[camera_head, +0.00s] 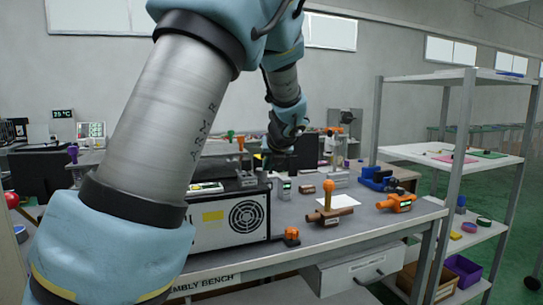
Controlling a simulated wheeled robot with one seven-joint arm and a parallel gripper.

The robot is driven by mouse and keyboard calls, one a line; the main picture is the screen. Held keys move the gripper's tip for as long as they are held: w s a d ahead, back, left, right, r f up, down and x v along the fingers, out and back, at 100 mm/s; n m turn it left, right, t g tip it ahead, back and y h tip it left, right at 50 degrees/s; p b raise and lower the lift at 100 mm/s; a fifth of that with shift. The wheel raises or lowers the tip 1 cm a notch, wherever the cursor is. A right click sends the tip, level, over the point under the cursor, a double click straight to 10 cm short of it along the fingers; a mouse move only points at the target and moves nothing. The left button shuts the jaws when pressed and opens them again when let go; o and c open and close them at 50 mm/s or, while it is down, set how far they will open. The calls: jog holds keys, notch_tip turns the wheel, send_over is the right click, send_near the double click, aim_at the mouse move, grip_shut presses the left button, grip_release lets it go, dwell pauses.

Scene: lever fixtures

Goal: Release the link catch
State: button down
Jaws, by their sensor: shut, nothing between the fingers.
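My gripper (274,160) is small and dark at the end of my arm, over the back part of the assembly bench (345,240). It is shut and holds nothing that I can see. Several lever fixtures stand on the bench; I cannot tell which is the link catch. A fixture with an upright orange handle on a brown cylinder (331,215) stands right of and nearer than my gripper. An orange fixture with a label (397,203) lies further right. A blue fixture (378,180) sits behind it. Contact between my gripper and anything is too small to judge.
A small orange piece (291,236) is near the front edge. A metal shelf rack (462,130) stands at the right. Bare bench top lies along the front right.

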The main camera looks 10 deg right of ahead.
jog(key=shift+w+r+p, duration=0.15)
jog(key=shift+w+p, duration=0.45)
jog(key=shift+w, duration=0.7)
jog(key=shift+w+r+p, duration=0.15)
jog(key=shift+w+p, duration=0.45)
jog(key=shift+w, duration=0.65)
jog(key=shift+r, duration=0.15)
